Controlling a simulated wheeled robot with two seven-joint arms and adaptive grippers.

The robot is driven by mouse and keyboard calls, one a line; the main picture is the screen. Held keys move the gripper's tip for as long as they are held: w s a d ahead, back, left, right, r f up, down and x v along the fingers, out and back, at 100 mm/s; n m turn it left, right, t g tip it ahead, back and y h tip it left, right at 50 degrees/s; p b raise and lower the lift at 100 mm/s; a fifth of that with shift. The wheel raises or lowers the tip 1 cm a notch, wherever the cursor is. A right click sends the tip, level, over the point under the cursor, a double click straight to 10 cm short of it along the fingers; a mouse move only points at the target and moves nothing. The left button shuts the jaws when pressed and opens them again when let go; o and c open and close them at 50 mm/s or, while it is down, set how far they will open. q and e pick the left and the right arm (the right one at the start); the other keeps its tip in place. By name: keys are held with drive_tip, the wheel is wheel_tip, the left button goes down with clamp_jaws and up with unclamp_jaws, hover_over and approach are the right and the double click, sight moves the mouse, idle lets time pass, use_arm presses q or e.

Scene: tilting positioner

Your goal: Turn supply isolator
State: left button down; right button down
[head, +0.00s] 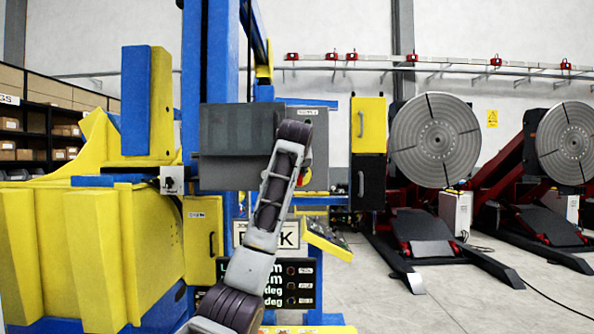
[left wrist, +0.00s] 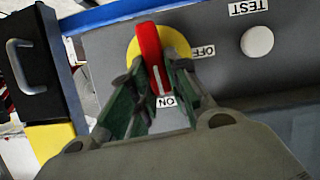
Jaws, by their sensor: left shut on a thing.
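The supply isolator is a red handle (left wrist: 148,48) on a yellow disc (left wrist: 178,43), set in a grey panel. In the left wrist view the handle's white line points toward the ON label (left wrist: 166,101). The OFF label (left wrist: 203,52) is to the right of the disc. My left gripper (left wrist: 160,82) is shut on the handle, with a green-sided finger on each side of it. In the head view a sliver of the isolator's yellow disc (head: 305,177) shows beside my arm, which hides most of it and the fingertips. My right gripper is not in view.
A white TEST button (left wrist: 257,41) is on the same panel. A black box with a grey handle (left wrist: 20,65) stands left of it. In the head view a yellow and black cabinet (head: 368,125) stands right of the panel, and round-plated positioners (head: 434,140) stand beyond.

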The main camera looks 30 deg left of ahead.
use_arm(q)
drive_tip(key=shift+d+f+m+y, duration=0.1)
drive_tip(key=shift+m+y, duration=0.2)
drive_tip(key=shift+m, duration=0.1)
drive_tip(key=shift+w, duration=0.1)
drive_tip(key=c, duration=1.4)
unclamp_jaws()
drive_tip(key=shift+o, duration=0.2)
drive_tip(key=v, duration=1.2)
drive_tip(key=shift+r, duration=0.2)
drive_tip(key=shift+w, duration=0.1)
